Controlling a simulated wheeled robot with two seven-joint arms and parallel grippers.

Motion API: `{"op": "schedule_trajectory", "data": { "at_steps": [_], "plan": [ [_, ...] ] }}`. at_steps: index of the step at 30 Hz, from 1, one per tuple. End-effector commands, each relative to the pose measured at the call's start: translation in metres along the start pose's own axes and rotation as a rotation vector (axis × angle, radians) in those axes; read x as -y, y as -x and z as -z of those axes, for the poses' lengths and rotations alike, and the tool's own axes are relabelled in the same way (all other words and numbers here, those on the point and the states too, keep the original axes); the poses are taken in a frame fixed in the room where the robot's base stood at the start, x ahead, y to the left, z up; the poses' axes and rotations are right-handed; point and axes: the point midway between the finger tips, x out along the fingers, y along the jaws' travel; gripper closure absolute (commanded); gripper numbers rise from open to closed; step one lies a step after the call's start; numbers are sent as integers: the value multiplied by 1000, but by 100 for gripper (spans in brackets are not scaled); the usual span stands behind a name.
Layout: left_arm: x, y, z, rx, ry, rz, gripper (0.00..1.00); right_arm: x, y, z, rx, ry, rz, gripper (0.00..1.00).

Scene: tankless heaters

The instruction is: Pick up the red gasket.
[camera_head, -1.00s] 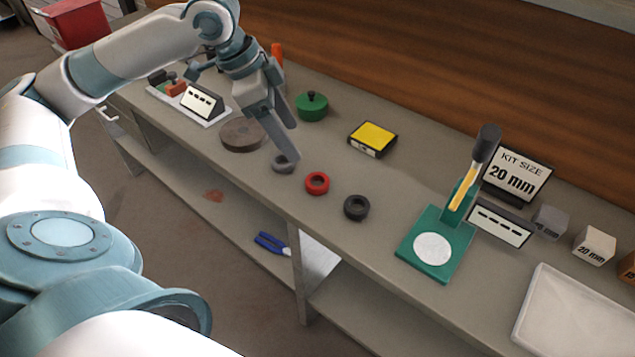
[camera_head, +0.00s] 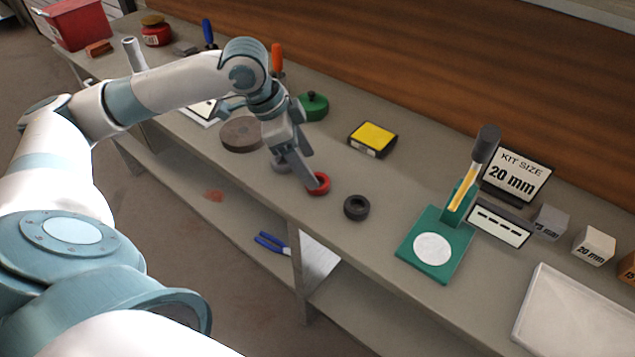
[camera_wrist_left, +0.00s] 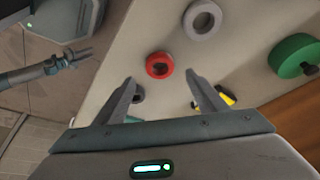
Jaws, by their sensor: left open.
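The red gasket (camera_head: 320,185) lies flat on the workbench between a grey gasket (camera_head: 281,163) and a black gasket (camera_head: 357,207). My left gripper (camera_head: 310,171) is open over it, and one finger covers part of the red ring in the head view. In the left wrist view the red gasket (camera_wrist_left: 159,65) shows just beyond the space between the open fingertips (camera_wrist_left: 160,79). The grey gasket (camera_wrist_left: 203,20) is above it there, and the black gasket (camera_wrist_left: 138,93) is partly hidden by a finger. The jaws are empty.
A brown disc (camera_head: 240,135), a green lidded piece (camera_head: 314,107) and a yellow-topped box (camera_head: 372,139) stand around the gaskets. A green press stand (camera_head: 437,245) and a white tray (camera_head: 572,312) are to the right. The bench's front edge is close.

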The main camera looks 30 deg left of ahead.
Motion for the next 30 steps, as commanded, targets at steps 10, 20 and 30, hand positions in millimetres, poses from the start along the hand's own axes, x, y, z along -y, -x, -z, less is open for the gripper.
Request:
{"op": "schedule_trajectory", "data": {
  "at_steps": [10,20,30],
  "plan": [
    [0,-37,-4,1,1,-4,35,4,4,7,-35,2,5,69],
    [0,-51,-4,0,0,-1,35,8,2,8,-44,1,10,69],
    [0,-50,-4,0,-1,-1,40,7,0,14,-49,1,9,69]
  ]
}}
